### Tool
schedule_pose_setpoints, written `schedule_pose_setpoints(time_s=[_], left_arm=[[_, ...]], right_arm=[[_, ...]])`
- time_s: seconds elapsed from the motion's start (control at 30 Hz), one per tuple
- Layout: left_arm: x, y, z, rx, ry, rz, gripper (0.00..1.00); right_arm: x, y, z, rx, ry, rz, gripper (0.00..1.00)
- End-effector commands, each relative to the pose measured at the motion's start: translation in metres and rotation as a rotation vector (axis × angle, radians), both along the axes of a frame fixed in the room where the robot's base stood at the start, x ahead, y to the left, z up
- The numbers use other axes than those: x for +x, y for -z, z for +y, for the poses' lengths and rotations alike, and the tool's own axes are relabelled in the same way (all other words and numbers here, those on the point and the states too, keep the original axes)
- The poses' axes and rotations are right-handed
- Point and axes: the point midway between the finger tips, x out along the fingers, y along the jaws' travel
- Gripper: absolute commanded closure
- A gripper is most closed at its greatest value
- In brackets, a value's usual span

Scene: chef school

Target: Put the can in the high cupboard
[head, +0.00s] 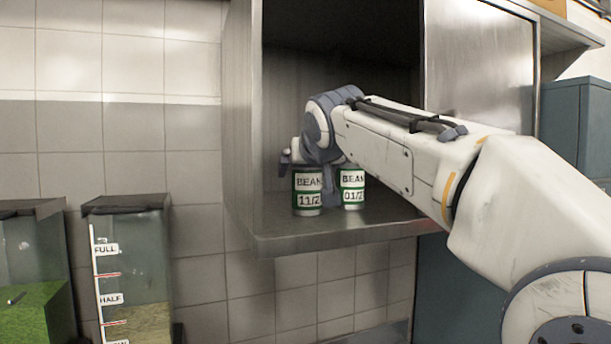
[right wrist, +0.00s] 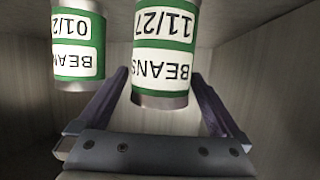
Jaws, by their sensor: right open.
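Two white and green BEANS cans stand upright side by side on the floor of the high cupboard (head: 340,238). The left can (head: 307,190) is dated 11/27 and also shows in the right wrist view (right wrist: 164,50). The other can (head: 352,188) is dated 01/2-something; it is at the upper left of the right wrist view (right wrist: 78,40). My right gripper (head: 290,157) is inside the cupboard, by the top of the left can. In the right wrist view its fingers are spread, with the 11/27 can between or just beyond their tips; contact cannot be told. My left gripper is not in view.
The cupboard's metal side wall (head: 241,120) is close to the left of my gripper, and a metal door (head: 480,65) covers its right part. Clear containers (head: 135,265) with level marks stand lower left. A blue-grey box (head: 577,125) is at the right.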

Motion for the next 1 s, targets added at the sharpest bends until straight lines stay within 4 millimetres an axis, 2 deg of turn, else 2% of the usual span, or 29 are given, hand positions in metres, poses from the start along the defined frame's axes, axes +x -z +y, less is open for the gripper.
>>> schedule_pose_setpoints(time_s=[0.03, 0.3, 0.5, 0.7, 1.0], left_arm=[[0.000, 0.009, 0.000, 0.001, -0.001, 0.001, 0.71], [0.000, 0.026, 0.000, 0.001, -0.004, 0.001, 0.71], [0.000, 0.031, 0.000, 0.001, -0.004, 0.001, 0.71], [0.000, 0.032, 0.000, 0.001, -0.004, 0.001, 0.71], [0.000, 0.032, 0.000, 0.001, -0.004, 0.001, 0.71]], right_arm=[[-0.011, -0.001, -0.001, 0.002, -0.002, -0.005, 0.00], [-0.065, -0.022, -0.012, 0.002, -0.002, -0.005, 0.00], [-0.091, -0.032, -0.017, 0.001, -0.002, -0.002, 0.00], [-0.098, -0.036, -0.019, 0.001, -0.001, -0.001, 0.00], [-0.098, -0.036, -0.019, 0.000, 0.000, -0.001, 0.00]])
